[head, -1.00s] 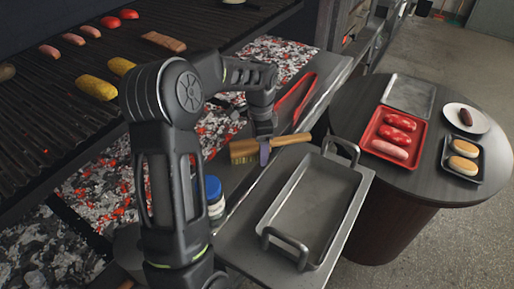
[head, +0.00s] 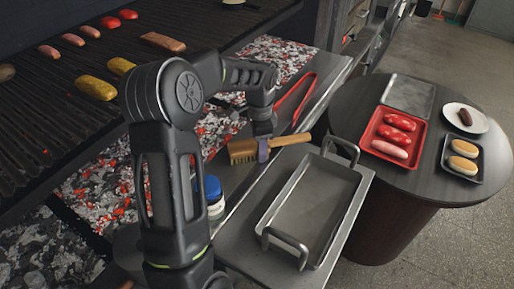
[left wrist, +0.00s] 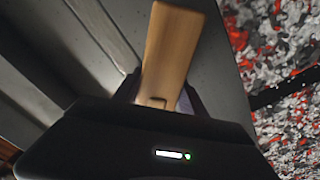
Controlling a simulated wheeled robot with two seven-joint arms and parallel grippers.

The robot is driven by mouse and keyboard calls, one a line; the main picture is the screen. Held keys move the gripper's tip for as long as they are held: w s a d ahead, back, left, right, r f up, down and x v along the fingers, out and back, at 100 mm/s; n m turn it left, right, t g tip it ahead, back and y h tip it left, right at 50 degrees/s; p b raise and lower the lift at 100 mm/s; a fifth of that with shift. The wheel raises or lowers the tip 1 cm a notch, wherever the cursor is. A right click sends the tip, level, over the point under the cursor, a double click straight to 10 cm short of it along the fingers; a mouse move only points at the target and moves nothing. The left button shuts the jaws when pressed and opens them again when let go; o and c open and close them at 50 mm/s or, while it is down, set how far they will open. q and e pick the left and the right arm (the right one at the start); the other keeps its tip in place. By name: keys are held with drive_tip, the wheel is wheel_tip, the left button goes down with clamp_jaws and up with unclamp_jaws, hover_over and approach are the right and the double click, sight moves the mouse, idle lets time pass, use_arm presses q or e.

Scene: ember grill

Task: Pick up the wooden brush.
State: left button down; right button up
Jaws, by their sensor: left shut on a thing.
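The wooden brush (head: 286,141) has a light wooden handle pointing right and tan bristles at its left end in the head view. My left gripper (head: 263,150) is shut on it around the middle, near where the handle meets the head. In the left wrist view the wooden handle (left wrist: 172,50) sticks out from between the fingers of my left gripper (left wrist: 160,98). The bristles are hidden there. I cannot tell how far the brush is above the metal ledge. My right gripper is not in view.
A grey metal tray (head: 345,215) with two handles stands right of the brush. Red tongs (head: 296,100) lie behind it. A blue-capped jar (head: 212,190) stands near my left arm. Glowing coals (head: 275,55) lie under the grill (head: 50,110). A round table (head: 430,180) holds food trays.

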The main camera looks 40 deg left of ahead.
use_arm(q)
drive_tip(key=shift+r, duration=0.1)
wheel_tip(320, 180, up, 10)
drive_tip(key=shift+f+b, duration=0.1)
drive_tip(key=shift+b, duration=0.35)
idle(0.6)
drive_tip(key=shift+b, duration=0.65)
drive_tip(key=shift+f, duration=3)
drive_tip(key=shift+f, duration=0.1)
wheel_tip(320, 180, down, 3)
drive_tip(key=shift+p, duration=0.4)
drive_tip(key=shift+f, duration=0.25)
